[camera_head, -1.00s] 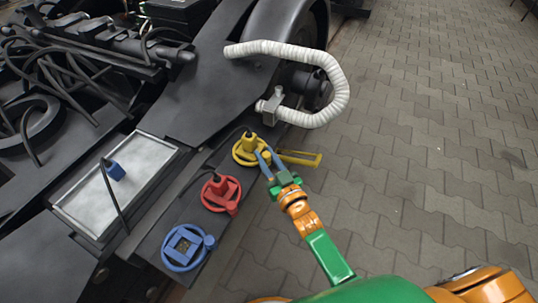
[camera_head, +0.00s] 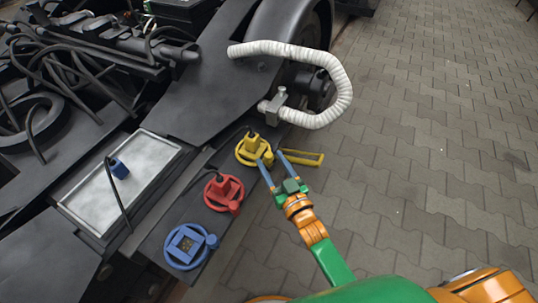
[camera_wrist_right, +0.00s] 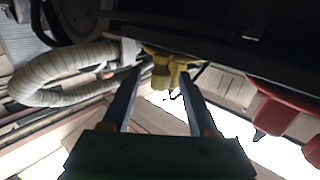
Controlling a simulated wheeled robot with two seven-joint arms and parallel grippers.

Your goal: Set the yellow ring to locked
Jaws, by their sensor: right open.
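The yellow ring (camera_head: 241,154) sits around a yellow plug on the dark panel, at the upper end of a row of three. The plug and part of the ring also show as a yellow shape (camera_wrist_right: 171,66) ahead of the fingers in the right wrist view. My right gripper (camera_head: 272,158) is open, its two blue-grey fingers spread at the ring's right side. One fingertip is close to the ring's lug; I cannot tell whether it touches. The fingers also show in the right wrist view (camera_wrist_right: 161,78), with nothing clearly held between them. My left gripper is not in view.
A red ring with plug (camera_head: 223,191) and a blue ring (camera_head: 185,246) sit lower on the panel. A yellow open frame (camera_head: 303,157) sticks out right of the yellow ring. A white ribbed hose (camera_head: 343,90) curves above. A grey tray (camera_head: 90,205) holds a blue plug (camera_head: 119,169).

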